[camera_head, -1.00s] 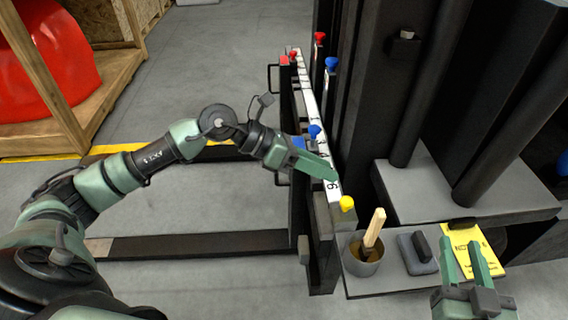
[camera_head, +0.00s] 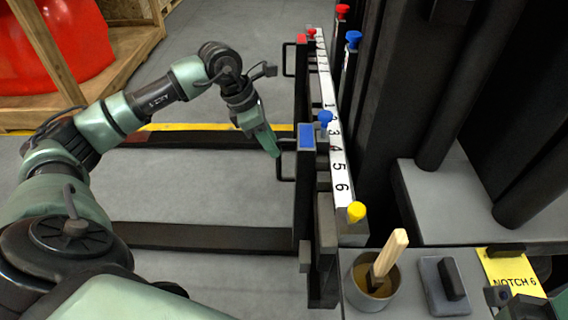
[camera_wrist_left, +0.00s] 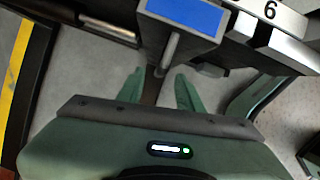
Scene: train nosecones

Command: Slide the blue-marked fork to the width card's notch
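The blue-marked fork (camera_head: 306,137) is a dark upright with a blue patch on top, standing left of the white numbered rail (camera_head: 338,160), roughly level with 3 and 4. Its black handle (camera_head: 284,178) sticks out to the left. My left gripper (camera_head: 275,150) points down at this handle. In the left wrist view, the left gripper's fingers (camera_wrist_left: 158,82) are apart, with the grey handle bar (camera_wrist_left: 168,58) just ahead, roughly between them; contact is unclear. The blue patch (camera_wrist_left: 185,12) shows above. The yellow width card (camera_head: 515,268) reads NOTCH 6. My right gripper is mostly cut off at the lower right corner.
A blue knob (camera_head: 325,117) and a yellow knob (camera_head: 357,212) sit along the rail, the yellow beyond 6. A red-marked fork (camera_head: 302,42) stands farther back. A cup with a brush (camera_head: 376,285) and a dark-handled block (camera_head: 445,285) stand on the grey shelf.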

